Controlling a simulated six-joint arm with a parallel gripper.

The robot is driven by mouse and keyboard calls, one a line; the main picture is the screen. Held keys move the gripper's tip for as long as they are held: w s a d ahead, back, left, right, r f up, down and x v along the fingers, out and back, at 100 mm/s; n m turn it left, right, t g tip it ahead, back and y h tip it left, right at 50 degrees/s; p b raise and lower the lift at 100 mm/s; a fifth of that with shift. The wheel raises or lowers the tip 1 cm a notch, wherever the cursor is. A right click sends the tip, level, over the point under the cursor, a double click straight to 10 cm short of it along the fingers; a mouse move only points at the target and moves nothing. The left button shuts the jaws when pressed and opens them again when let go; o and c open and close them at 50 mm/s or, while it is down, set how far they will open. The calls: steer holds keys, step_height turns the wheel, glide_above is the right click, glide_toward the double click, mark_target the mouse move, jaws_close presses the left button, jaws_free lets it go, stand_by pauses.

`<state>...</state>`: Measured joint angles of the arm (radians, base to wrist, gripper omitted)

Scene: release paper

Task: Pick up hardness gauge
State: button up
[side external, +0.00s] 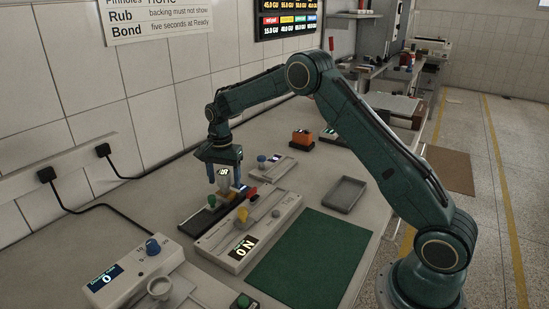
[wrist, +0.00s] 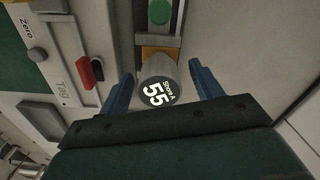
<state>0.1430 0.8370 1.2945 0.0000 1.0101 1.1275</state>
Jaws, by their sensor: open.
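The hardness gauge (wrist: 158,82) is a grey metallic cylinder with a round dark display reading "Shore A 55" in the wrist view. It stands between the two blue fingers of my open gripper (wrist: 160,72), with a visible gap on each side. In the side external view, my gripper (side external: 224,174) points down over the dark narrow stand near the wall. The grey gauge (side external: 225,183) shows between its fingers, partly hidden. I cannot tell how far down the gauge the fingertips reach.
A pale tester (side external: 236,254) with yellow and red knobs lies close beside the gripper. A white dial box (side external: 134,272) sits front left. The wall is close on the left.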

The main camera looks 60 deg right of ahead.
mark_target(223, 171)
steer(key=shift+f, duration=0.3)
steer(key=shift+c, duration=0.3)
steer(key=shift+r, duration=0.1)
steer(key=c, duration=1.2)
steer(key=shift+c, duration=0.2)
step_height(223, 171, up, 20)
